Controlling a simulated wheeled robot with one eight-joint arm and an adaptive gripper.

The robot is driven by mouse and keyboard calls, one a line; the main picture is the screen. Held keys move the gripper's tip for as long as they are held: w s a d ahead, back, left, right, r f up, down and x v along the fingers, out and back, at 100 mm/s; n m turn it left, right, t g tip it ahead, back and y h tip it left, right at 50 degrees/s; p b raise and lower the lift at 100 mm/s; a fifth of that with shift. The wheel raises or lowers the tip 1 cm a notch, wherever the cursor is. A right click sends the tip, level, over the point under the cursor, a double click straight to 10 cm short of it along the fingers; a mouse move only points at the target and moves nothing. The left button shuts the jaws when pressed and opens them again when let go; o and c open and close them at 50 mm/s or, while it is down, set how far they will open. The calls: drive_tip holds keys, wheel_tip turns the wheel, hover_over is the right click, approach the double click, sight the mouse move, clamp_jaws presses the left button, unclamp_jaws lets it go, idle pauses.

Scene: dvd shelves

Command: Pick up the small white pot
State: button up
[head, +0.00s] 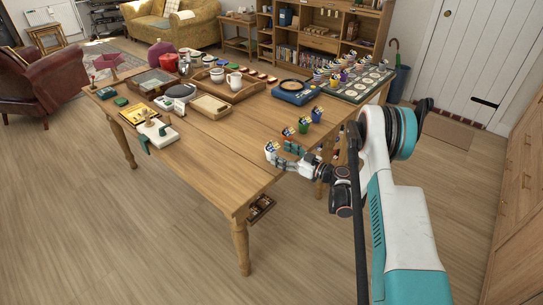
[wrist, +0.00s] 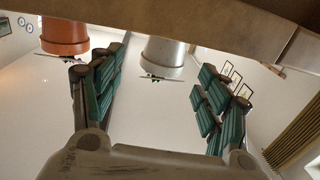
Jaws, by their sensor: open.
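The small white pot (head: 271,156) stands near the front right edge of the wooden table, with a small bright plant on top. My gripper (head: 284,153) is open and level just to the right of it, low over the table edge. In the wrist view, which appears upside down, the white pot (wrist: 165,57) lies between the two green-padded fingers, near their tips. Both fingers look apart from it. A terracotta pot (wrist: 65,35) shows outside the left finger; it also stands beyond my gripper in the head view (head: 289,132).
A green pot (head: 303,127) and a blue pot (head: 316,117) stand in line behind the terracotta pot. Farther back are a blue record player (head: 293,92) and a tray (head: 362,84) with several pots beside it. The table's front middle is bare.

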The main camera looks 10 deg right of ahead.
sight(272, 148)
drive_tip(key=shift+b+x, duration=1.25)
drive_tip(key=shift+x, duration=1.45)
drive_tip(key=shift+s+a+f, duration=0.1)
drive_tip(key=shift+c, duration=0.5)
drive_tip(key=c, duration=1.2)
